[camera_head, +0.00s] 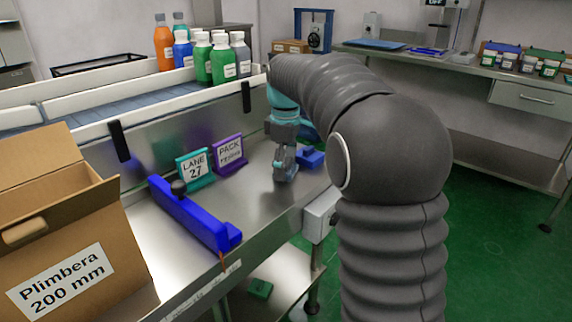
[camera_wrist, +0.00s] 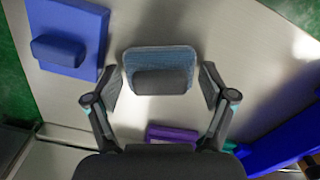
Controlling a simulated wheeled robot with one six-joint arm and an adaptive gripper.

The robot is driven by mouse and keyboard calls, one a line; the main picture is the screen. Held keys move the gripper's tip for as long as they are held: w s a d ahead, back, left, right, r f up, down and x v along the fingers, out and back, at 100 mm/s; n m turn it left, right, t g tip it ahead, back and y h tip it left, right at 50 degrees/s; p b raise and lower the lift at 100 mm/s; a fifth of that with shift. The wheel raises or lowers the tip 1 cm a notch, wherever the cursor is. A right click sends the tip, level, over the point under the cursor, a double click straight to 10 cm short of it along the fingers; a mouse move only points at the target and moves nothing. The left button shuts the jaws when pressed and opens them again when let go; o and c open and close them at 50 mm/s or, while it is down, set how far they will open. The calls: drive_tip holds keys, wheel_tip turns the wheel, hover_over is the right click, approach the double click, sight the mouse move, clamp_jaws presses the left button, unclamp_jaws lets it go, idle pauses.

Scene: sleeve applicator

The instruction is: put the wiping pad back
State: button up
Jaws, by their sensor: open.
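The wiping pad (camera_wrist: 160,55), a light blue textured pad with a dark grey grip block (camera_wrist: 160,82) on top, lies on the steel table in the wrist view. My gripper (camera_wrist: 161,88) is open above it, one finger on each side of the grip block. I cannot tell whether the fingers touch it. In the head view my gripper (camera_head: 285,168) points down over the table and hides the pad. A blue block with a raised blue part (camera_wrist: 62,48) lies beside the pad, at left in the wrist view; it also shows in the head view (camera_head: 312,158).
A purple sign (camera_head: 229,153) and a teal sign (camera_head: 195,168) stand by the conveyor wall. A long blue fixture (camera_head: 195,213) with a black knob lies along the table. A cardboard box (camera_head: 62,230) is at front left. Bottles (camera_head: 222,62) stand behind.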

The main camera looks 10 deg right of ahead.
sight(286, 161)
wheel_tip(286, 161, up, 12)
drive_tip(key=p, duration=0.2)
drive_tip(key=shift+r, duration=0.15)
drive_tip(key=s+f+m+t, duration=0.25)
drive_tip(key=s+m, duration=0.35)
drive_tip(key=s, duration=1)
drive_tip(key=s+f+m+t, duration=0.3)
drive_tip(key=s+f+m, duration=0.2)
drive_tip(key=s+f, duration=0.6)
drive_tip(key=shift+s+f+m, duration=0.25)
drive_tip(key=shift+s+m, duration=0.05)
drive_tip(key=shift+s, duration=1.4)
drive_tip(key=shift+d, duration=0.1)
